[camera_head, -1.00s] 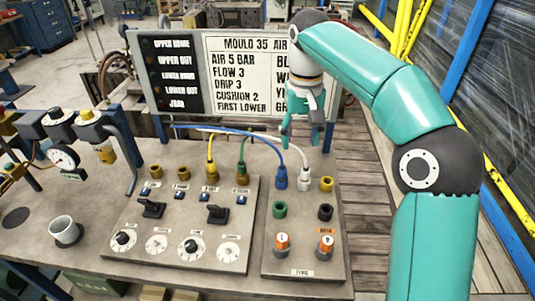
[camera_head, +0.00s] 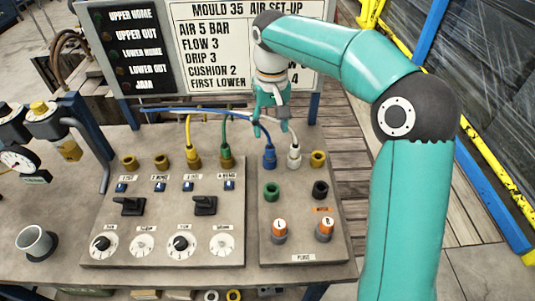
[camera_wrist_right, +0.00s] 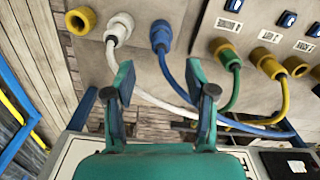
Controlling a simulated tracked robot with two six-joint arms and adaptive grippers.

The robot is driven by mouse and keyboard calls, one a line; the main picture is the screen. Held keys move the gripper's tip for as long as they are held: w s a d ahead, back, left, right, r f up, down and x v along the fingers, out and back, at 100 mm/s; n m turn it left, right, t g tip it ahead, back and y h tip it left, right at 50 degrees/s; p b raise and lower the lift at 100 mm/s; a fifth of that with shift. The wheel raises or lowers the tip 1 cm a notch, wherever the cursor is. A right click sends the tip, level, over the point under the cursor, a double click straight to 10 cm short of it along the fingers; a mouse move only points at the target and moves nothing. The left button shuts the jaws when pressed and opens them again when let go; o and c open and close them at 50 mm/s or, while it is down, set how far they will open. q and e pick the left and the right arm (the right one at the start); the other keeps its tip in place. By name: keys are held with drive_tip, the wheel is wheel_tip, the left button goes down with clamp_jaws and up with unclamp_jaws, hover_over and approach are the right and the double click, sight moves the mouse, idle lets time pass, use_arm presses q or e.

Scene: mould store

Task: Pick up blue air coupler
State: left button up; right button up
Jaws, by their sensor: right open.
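The blue air coupler (camera_head: 269,157) is plugged into the right-hand panel, with a blue hose rising from it and arching left. It also shows in the right wrist view (camera_wrist_right: 161,36), upper middle. My right gripper (camera_head: 270,125) is just behind and above the blue coupler in the head view. In the right wrist view its fingers (camera_wrist_right: 165,85) are apart and nothing is held between them; the blue coupler lies beyond the fingertips, with the white coupler (camera_wrist_right: 119,28) left of it. My left gripper is in neither view.
The white coupler (camera_head: 293,156) stands close right of the blue one. Green (camera_head: 226,155) and yellow (camera_head: 193,157) couplers with hoses are to the left. Hoses cross behind the panels near my gripper. The set-up board (camera_head: 240,45) stands at the back. A cup (camera_head: 36,242) is at left.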

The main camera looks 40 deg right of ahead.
sight(271, 146)
wheel_tip(271, 146, down, 8)
drive_tip(key=shift+s+f, duration=0.1)
drive_tip(key=shift+f, duration=0.1)
idle(0.3)
drive_tip(key=shift+a, duration=0.1)
clamp_jaws()
